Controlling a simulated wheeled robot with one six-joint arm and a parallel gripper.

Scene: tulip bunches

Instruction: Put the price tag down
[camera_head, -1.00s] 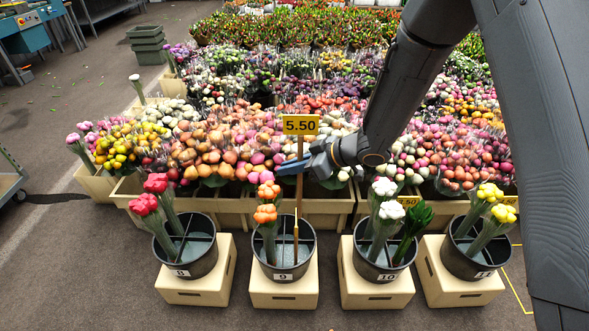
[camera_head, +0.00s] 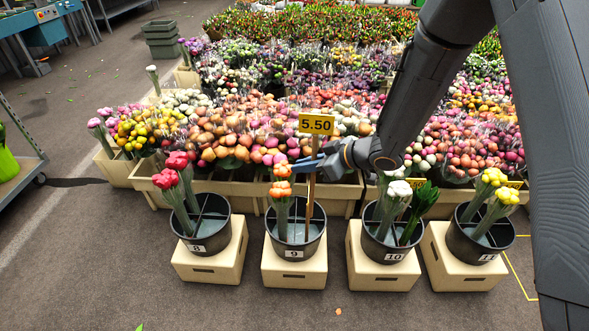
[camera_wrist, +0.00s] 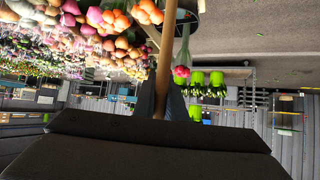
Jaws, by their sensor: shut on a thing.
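The price tag (camera_head: 316,124) is a yellow sign reading 5.50 on a thin wooden stick. My gripper (camera_head: 311,164) is shut on this stick below the sign. The stick (camera_wrist: 165,62) also shows between the fingers in the wrist view, where the sign is out of view. The stick stands nearly upright, and its lower part reaches down into black bucket 9 (camera_head: 293,254), to the right of an orange tulip bunch (camera_head: 281,190). I cannot tell whether its lower end touches the bucket's bottom.
Bucket 8 (camera_head: 197,248) with red tulips is to the left. Bucket 10 (camera_head: 393,256) with white tulips and bucket 11 (camera_head: 488,257) with yellow tulips are to the right. Each stands on a cream crate. Planters (camera_head: 245,190) full of tulips stand close behind. The floor (camera_head: 240,308) in front is mostly clear.

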